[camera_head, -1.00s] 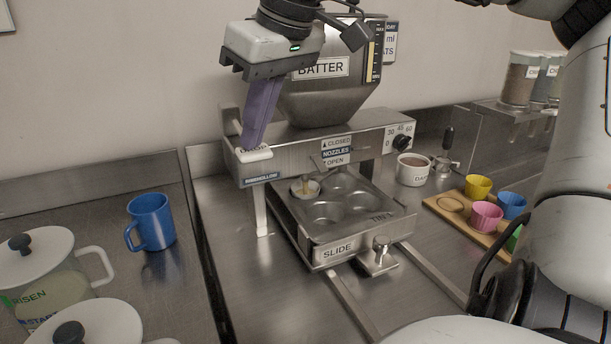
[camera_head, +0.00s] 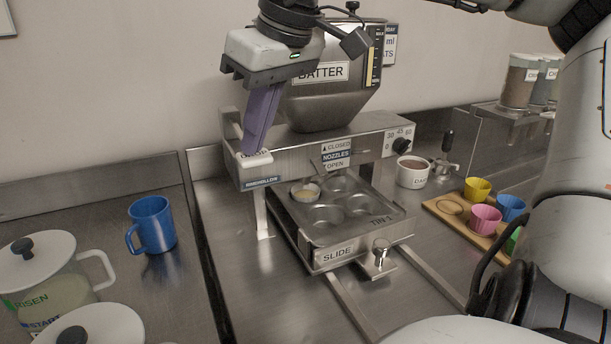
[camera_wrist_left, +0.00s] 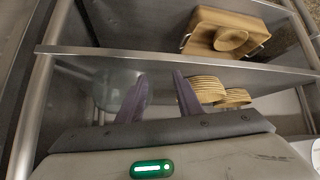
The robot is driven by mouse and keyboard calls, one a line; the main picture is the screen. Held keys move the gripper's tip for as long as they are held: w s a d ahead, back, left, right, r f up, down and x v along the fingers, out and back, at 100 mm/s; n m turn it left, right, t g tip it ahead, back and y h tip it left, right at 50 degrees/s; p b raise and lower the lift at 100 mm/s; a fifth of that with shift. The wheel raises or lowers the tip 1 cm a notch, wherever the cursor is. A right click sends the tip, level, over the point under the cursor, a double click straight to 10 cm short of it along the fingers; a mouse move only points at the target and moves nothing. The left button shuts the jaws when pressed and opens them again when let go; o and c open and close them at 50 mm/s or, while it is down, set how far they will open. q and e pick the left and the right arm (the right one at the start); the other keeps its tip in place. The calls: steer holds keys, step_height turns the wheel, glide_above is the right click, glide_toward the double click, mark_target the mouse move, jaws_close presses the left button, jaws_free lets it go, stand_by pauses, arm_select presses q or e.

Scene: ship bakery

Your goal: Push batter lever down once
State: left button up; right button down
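The batter machine has a steel hopper labelled BATTER (camera_head: 330,98) and stands in the middle of the head view. Its lever's white end pad (camera_head: 257,159) shows at the machine's left front, with small lettering partly covered. My right gripper (camera_head: 255,148) points down with its purple fingers together, their tips at the pad; I cannot tell whether they touch it.
A blue mug (camera_head: 152,226) and lidded jars (camera_head: 52,268) stand at left. A cup of dark filling (camera_head: 412,173) and a wooden board (camera_head: 447,220) with coloured cups are at right. The left wrist view shows a shelf with a wooden tray (camera_wrist_left: 205,32) and stacked round items (camera_wrist_left: 208,88).

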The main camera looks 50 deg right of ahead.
steer(key=shift+r+p, duration=0.55)
steer(key=shift+r, duration=0.05)
steer(key=shift+r+p, duration=0.3)
step_height(320, 180, up, 4)
steer(key=p, duration=0.4)
steer(key=shift+f, duration=0.15)
step_height(320, 180, up, 6)
steer(key=p, duration=0.1)
stand_by(0.4)
stand_by(0.5)
